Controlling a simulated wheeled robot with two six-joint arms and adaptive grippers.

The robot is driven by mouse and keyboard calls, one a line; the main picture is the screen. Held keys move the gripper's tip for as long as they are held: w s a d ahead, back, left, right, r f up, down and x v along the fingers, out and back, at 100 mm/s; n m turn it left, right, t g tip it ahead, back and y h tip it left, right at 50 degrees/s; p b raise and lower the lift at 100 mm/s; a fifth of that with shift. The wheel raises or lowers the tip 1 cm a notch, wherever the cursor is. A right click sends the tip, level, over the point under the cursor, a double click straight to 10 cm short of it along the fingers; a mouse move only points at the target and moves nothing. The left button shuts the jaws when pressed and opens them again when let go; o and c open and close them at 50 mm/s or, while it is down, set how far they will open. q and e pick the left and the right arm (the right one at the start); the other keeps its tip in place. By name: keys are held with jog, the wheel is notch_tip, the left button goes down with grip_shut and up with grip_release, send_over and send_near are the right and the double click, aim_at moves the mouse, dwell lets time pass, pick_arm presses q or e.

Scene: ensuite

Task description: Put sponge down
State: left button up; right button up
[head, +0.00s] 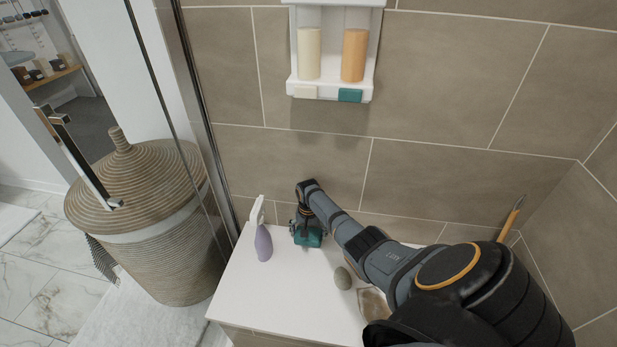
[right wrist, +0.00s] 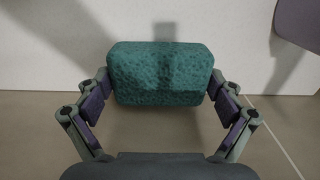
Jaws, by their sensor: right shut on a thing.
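The sponge (right wrist: 160,73) is a teal-green block with rounded corners. In the right wrist view it sits between the two fingers of my right gripper (right wrist: 160,90), which press on its left and right ends. In the head view the sponge (head: 308,237) shows at the tip of my right gripper (head: 307,228), over the back part of the white bench (head: 270,290). I cannot tell whether the sponge touches the bench top. My left gripper does not show.
A purple spray bottle (head: 263,243) stands close to the left of the sponge. A grey-green stone (head: 342,278) and a brownish dish (head: 374,304) lie to the right. A wall dispenser (head: 330,90) hangs above. A glass door and wicker basket (head: 150,240) are at left.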

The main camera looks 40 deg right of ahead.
jog(key=shift+f, duration=0.4)
jog(key=o, duration=0.6)
jog(key=shift+r, duration=0.1)
notch_tip(320, 180, up, 12)
